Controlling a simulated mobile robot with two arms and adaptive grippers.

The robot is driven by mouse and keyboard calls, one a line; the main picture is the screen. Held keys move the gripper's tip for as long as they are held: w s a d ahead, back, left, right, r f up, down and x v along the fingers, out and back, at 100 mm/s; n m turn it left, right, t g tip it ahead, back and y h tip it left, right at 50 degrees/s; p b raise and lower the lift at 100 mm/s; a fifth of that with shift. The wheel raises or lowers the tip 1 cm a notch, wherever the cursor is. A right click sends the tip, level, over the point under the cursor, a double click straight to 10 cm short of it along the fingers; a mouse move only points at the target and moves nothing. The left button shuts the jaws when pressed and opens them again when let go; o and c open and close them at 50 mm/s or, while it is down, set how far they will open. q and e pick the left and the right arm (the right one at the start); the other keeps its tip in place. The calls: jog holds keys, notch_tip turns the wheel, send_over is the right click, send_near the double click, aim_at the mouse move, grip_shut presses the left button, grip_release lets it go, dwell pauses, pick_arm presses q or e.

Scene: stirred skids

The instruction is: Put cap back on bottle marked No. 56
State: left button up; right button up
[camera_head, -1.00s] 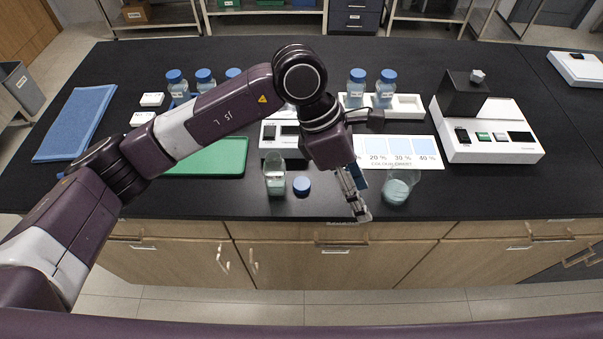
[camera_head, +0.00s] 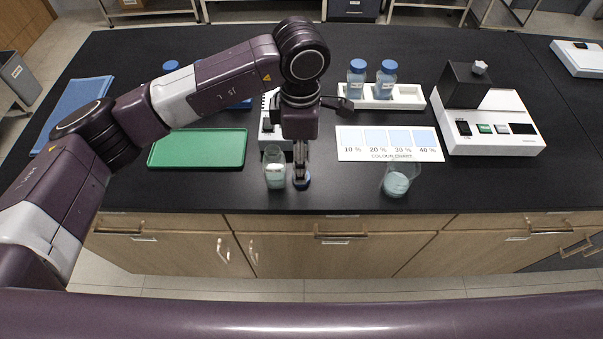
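An open glass bottle (camera_head: 275,172) with pale contents stands upright on the black bench, near its front edge; any number on it is too small to read. My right gripper is not in view.
A glass beaker (camera_head: 397,180) stands to the right, in front of the colour chart (camera_head: 388,144). Blue-capped bottles (camera_head: 357,80) stand in a white rack behind. A white instrument (camera_head: 487,130) is at right.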

pick_arm(q)
notch_tip(320, 180, down, 4)
jog(key=p, duration=0.2)
jog(key=shift+d+p, duration=0.15)
jog(key=shift+p, duration=0.15)
jog(key=shift+w+f, duration=0.1)
jog(key=shift+f, duration=0.6)
jog(key=shift+c, duration=0.3)
jog(key=c, duration=0.8)
